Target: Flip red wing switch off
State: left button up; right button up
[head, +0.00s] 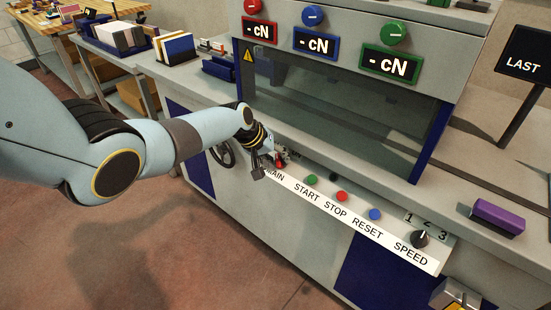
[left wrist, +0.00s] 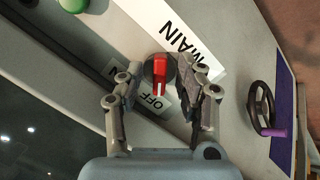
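The red wing switch (left wrist: 159,74) sits on the machine's front panel, between a label reading MAIN and a label reading OFF (left wrist: 157,103). In the left wrist view its red wing points down the picture, toward the OFF label. My left gripper (left wrist: 166,88) is open, with one finger on each side of the switch; I cannot tell whether either finger touches it. In the head view my left gripper (head: 268,168) is at the MAIN end of the panel, and the switch (head: 280,163) shows only partly beside it. My right gripper is not in view.
Right of the switch along the panel are a green button (head: 311,180), a red button (head: 342,196), a blue button (head: 375,214) and a black speed knob (head: 420,239). A handwheel (head: 222,153) is on the machine front. A purple block (head: 497,217) lies at the right.

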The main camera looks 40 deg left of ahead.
pick_arm(q)
jog(key=v, duration=1.2)
dwell(0.3)
jog(key=s+d+f+g+b, duration=0.2)
jog(key=s+f+b, duration=0.1)
jog(key=s+f, duration=0.9)
jog(key=s+d+f+g+b, duration=0.25)
jog(key=s+f, duration=0.55)
jog(key=f, duration=0.7)
jog(key=s+d+f+m+y+b, duration=0.1)
jog(key=s+f+m, duration=0.1)
jog(key=s+f, duration=0.3)
jog(key=s+d+f+m+y+b, duration=0.1)
jog(key=s+f, duration=0.5)
jog(key=s, duration=0.8)
jog(key=s+d+f+m+g+b, duration=0.1)
jog(key=s+f+m, duration=0.3)
jog(key=s, duration=0.6)
notch_tip(320, 180, down, 3)
jog(key=shift+r+y, duration=0.25)
jog(key=shift+y, duration=0.15)
